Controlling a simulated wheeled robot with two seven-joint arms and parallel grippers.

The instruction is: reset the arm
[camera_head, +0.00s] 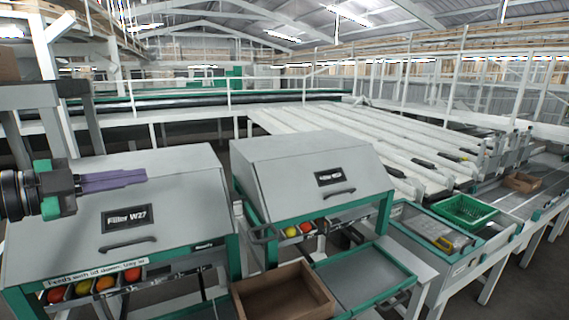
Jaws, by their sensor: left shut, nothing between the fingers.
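My left gripper (112,181) comes in from the left edge in the head view. Its purple fingers are shut with nothing between them, and they point to the right. It shows in front of the grey sloped lid of the Filler W27 machine (180,190). I cannot tell how far above the lid it is. My right gripper is not in view.
A second grey filler (290,165) stands to the right. Several tomatoes (105,283) sit in the front slots. A brown box (285,292) is at the front. A green crate (463,211) stands on the right-hand bench. White conveyor lanes (370,140) run behind.

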